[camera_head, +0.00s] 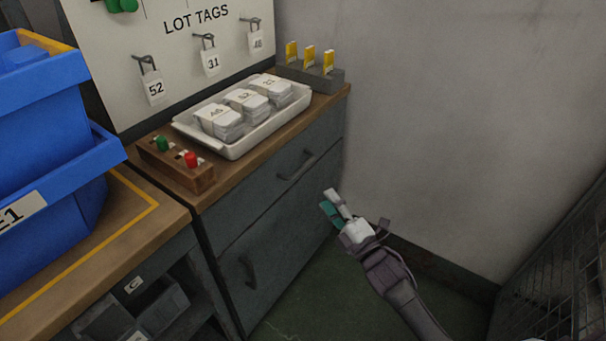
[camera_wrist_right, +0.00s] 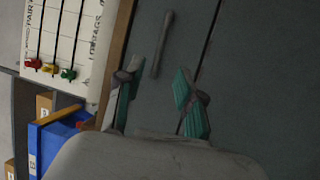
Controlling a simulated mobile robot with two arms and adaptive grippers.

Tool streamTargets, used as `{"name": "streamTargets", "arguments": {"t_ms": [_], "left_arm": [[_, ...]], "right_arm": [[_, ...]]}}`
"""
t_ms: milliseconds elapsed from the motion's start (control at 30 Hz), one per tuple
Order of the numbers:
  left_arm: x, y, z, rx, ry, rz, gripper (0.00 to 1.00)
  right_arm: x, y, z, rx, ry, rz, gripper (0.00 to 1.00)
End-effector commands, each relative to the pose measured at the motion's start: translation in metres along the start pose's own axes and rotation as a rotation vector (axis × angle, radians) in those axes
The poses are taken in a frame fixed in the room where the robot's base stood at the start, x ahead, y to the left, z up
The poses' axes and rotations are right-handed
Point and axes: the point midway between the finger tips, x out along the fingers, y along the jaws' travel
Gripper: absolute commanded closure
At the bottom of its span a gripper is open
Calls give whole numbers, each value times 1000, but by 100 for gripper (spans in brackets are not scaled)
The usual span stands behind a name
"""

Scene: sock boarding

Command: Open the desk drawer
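The desk is a dark grey cabinet with a wooden top. Its upper drawer (camera_head: 279,188) is shut and has a dark bar handle (camera_head: 297,164). A lower front (camera_head: 270,259) has its own handle (camera_head: 248,271). My right gripper (camera_head: 331,203) is in front of the desk's right end, apart from the drawer handle. In the right wrist view, the gripper (camera_wrist_right: 157,106) has its teal-padded fingers spread, with nothing between them. A bar handle (camera_wrist_right: 161,44) stands beyond the fingertips there. My left gripper is in neither view.
A white tray (camera_head: 236,148) of tagged stacks, a wooden block (camera_head: 176,165) with green and red pegs, and a grey holder (camera_head: 310,76) with yellow items stand on the desk. Blue bins (camera_head: 52,135) are at left. A wall and a mesh cage (camera_head: 560,281) bound the right.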

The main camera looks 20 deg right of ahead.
Motion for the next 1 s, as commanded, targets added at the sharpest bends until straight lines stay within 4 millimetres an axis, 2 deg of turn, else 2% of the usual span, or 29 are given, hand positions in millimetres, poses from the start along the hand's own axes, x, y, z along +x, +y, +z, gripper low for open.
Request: {"name": "streamTargets", "arguments": {"t_ms": [400,600,800,1000], "left_arm": [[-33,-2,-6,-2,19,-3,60],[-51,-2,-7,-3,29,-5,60],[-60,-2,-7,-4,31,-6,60],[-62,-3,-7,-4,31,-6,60]], "right_arm": [[84,-1,1,4,-2,-1,63],[115,-2,1,5,-2,-3,63],[128,-2,1,5,-3,-5,63],[129,-2,1,5,-3,-5,63]]}}
